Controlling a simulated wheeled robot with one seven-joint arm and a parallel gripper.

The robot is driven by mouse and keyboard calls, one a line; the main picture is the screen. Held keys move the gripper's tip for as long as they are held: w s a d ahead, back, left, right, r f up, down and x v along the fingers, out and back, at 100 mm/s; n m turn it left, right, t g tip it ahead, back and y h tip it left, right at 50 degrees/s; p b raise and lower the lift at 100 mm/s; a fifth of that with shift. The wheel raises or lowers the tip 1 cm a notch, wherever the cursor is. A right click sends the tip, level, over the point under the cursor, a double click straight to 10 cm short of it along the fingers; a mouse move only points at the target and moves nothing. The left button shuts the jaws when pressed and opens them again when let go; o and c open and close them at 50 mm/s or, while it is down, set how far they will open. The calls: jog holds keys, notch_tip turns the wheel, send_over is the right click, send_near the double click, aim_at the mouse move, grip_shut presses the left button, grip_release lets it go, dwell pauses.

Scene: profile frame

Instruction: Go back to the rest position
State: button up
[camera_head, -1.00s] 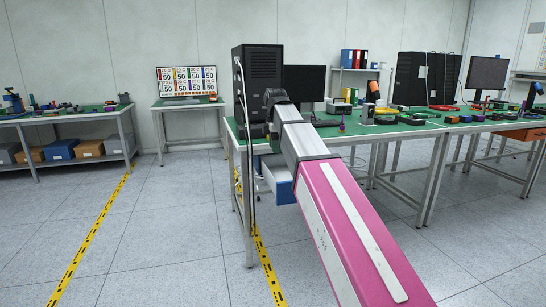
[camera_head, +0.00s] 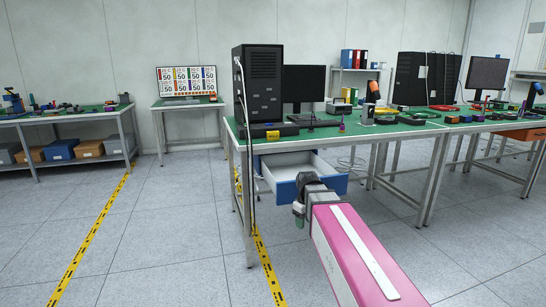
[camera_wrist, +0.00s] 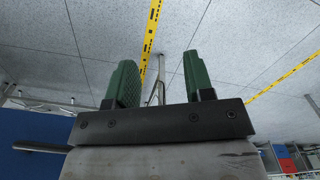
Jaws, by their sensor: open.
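My gripper (camera_wrist: 158,85) shows in the wrist view as two green fingers standing apart with nothing between them. In the head view my gripper (camera_head: 299,214) hangs low at the end of my pink arm, in front of the blue-fronted drawer (camera_head: 335,184) under the green-topped table (camera_head: 340,132). The drawer is pulled open and its visible inside looks empty. The fingertips are small and partly hidden by the wrist in the head view. I cannot tell whether my wrist touches the drawer front.
A black computer tower (camera_head: 258,85) and a monitor (camera_head: 304,84) stand on the table. Tools and small parts lie farther right on it. A side bench (camera_head: 70,115) with boxes below stands at the left. The floor (camera_head: 165,240) between is clear, with yellow tape lines.

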jog(key=s+d+f+m, duration=0.3)
jog(key=s+f+m, duration=0.1)
jog(key=f, duration=0.3)
jog(key=s+d+f+m, duration=0.3)
jog(key=s+f+m, duration=0.1)
jog(key=s+f, duration=0.2)
jog(key=shift+s+d+f, duration=0.25)
jog(key=shift+s+f, duration=0.15)
jog(key=shift+s, duration=0.25)
